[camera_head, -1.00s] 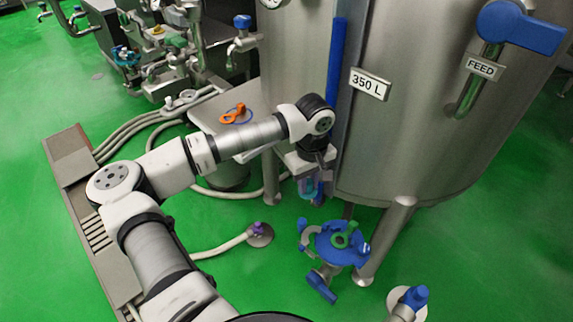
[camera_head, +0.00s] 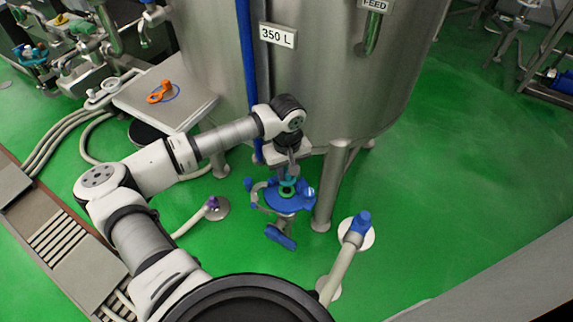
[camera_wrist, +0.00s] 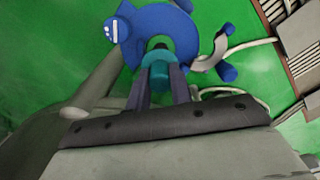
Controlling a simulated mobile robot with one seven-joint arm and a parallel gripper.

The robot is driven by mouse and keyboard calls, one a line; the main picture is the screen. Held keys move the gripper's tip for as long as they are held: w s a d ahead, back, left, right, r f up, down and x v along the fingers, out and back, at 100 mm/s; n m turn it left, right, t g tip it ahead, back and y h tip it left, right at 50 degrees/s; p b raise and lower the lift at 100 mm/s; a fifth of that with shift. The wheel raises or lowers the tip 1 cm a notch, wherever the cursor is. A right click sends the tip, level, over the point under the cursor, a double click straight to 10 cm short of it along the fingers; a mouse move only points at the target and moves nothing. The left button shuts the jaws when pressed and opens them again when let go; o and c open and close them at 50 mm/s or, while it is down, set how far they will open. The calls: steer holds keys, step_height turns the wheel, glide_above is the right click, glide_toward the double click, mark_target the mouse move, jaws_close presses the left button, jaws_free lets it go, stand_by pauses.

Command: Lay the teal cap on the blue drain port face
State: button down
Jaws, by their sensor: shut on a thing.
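My gripper (camera_head: 287,178) is shut on the teal cap (camera_wrist: 161,72); the wrist view shows the cap between the two fingertips (camera_wrist: 160,84). In the head view the teal cap (camera_head: 287,187) shows at the fingertips, over the blue drain port face (camera_head: 298,204). The blue face is a flat disc below the tank, and it also fills the top middle of the wrist view (camera_wrist: 180,32). A dark opening (camera_wrist: 159,46) shows just past the cap. I cannot tell whether the cap touches the face.
The tank leg (camera_head: 330,185) stands close to the right of the port. A blue-topped pipe (camera_head: 359,225) rises at the lower right. A purple-tipped hose (camera_head: 212,205) ends on the floor to the left. A steel table (camera_head: 185,112) carries an orange part (camera_head: 161,93).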

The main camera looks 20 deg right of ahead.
mark_target(287, 180)
step_height(287, 180, down, 4)
steer(key=shift+r+b, duration=0.1)
steer(key=shift+b, duration=0.85)
steer(key=shift+f+b, duration=0.65)
steer(key=shift+f+b, duration=0.3)
steer(key=shift+b, duration=0.1)
steer(key=c, duration=1.2)
jaws_free()
steer(key=shift+r, duration=0.1)
steer(key=shift+o, duration=0.2)
steer(key=shift+d, duration=0.1)
steer(key=shift+r, duration=0.35)
steer(key=r+b, duration=0.1)
steer(key=r, duration=1.2)
steer(key=shift+a, duration=0.2)
